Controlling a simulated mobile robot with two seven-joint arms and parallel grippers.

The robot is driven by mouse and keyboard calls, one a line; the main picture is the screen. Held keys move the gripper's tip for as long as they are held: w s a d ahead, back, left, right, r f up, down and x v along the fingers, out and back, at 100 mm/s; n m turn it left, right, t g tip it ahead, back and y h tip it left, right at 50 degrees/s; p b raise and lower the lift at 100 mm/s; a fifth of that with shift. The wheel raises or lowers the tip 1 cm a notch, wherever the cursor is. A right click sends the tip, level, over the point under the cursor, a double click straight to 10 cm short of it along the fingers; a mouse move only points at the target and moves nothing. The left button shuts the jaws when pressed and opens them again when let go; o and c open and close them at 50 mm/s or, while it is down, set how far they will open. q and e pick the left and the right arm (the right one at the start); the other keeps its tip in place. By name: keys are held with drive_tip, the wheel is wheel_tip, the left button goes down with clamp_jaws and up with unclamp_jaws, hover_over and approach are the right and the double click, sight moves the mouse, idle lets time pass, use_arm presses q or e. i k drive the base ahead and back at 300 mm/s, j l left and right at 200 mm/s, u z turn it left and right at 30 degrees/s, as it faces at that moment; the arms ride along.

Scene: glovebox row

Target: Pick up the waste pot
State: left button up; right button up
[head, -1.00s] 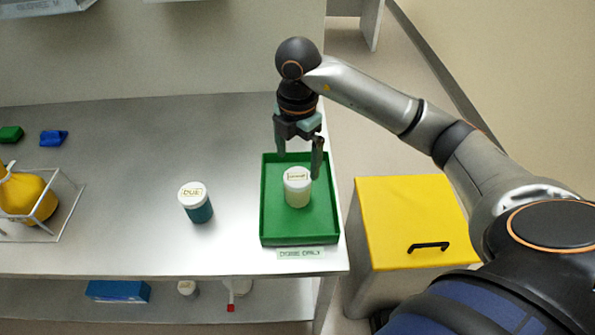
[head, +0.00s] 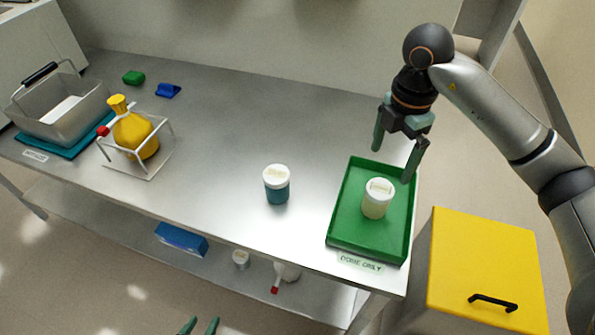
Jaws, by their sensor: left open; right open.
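Two lidded pots stand upright on the bench, and I cannot tell by label which is the waste pot. A teal pot with a white lid (head: 277,185) stands on bare steel left of the tray. A cream pot with a white lid (head: 377,199) stands inside the green tray (head: 367,243), whose front label appears to read "DOSE ONLY". My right gripper (head: 395,158) is open and empty, pointing down above the back of the tray, apart from the cream pot. My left gripper (head: 200,326) shows only its open fingertips at the bottom edge, in front of the bench.
A yellow flask (head: 134,135) in a white wire frame and a metal basket (head: 62,108) stand at the left. A yellow-topped bin (head: 487,262) stands right of the bench.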

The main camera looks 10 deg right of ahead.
sight(276, 177)
drive_tip(key=l+u, duration=0.15)
drive_tip(key=u, duration=0.25)
drive_tip(key=k+l+u, duration=0.1)
drive_tip(key=u, duration=0.3)
drive_tip(key=k+l+u, duration=0.1)
drive_tip(key=u, duration=0.3)
drive_tip(key=l, duration=0.1)
